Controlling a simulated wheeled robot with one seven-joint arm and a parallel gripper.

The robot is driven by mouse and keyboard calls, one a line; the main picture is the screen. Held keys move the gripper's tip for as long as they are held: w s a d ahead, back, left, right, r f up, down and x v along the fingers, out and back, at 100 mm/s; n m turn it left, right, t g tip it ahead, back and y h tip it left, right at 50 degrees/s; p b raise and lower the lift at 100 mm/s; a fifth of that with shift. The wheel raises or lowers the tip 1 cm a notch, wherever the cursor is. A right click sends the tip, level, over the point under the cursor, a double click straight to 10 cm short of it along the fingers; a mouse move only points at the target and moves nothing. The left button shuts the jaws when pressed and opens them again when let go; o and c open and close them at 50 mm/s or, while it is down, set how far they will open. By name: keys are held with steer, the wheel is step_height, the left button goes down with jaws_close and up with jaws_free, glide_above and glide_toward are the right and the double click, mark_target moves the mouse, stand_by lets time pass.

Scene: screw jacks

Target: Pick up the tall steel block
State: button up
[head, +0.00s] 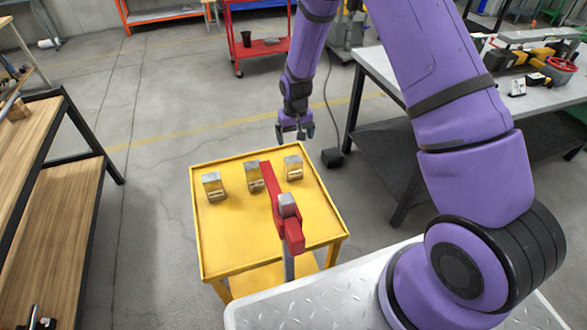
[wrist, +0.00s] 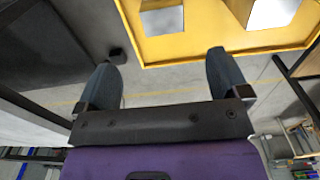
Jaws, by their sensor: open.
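Three small blocks with grey metal tops and yellowish faces stand on a yellow table (head: 240,225): a left one (head: 213,186), a middle one (head: 254,177) and a right one (head: 293,168). A grey steel block (head: 287,204) sits at the near end of a red bar (head: 272,187). I cannot tell for sure which is the tall steel block. My gripper (head: 295,134) is open and empty, beyond the table's far edge. In the wrist view, my gripper's fingers (wrist: 163,78) are spread, with two grey-topped blocks (wrist: 162,18) (wrist: 268,12) past them on the table.
The red bar runs lengthwise on the table between the middle and right blocks. A grey workbench (head: 540,95) with tools stands right, a wooden bench (head: 40,150) left. A red cart (head: 262,48) stands behind. The table's left front is clear.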

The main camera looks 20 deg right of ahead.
mark_target(294, 160)
steer(key=f, duration=0.8)
steer(key=shift+a, duration=0.2)
steer(key=shift+w+f, duration=0.15)
steer(key=shift+f, duration=3.15)
steer(key=c, duration=1.6)
steer(key=shift+r, duration=0.1)
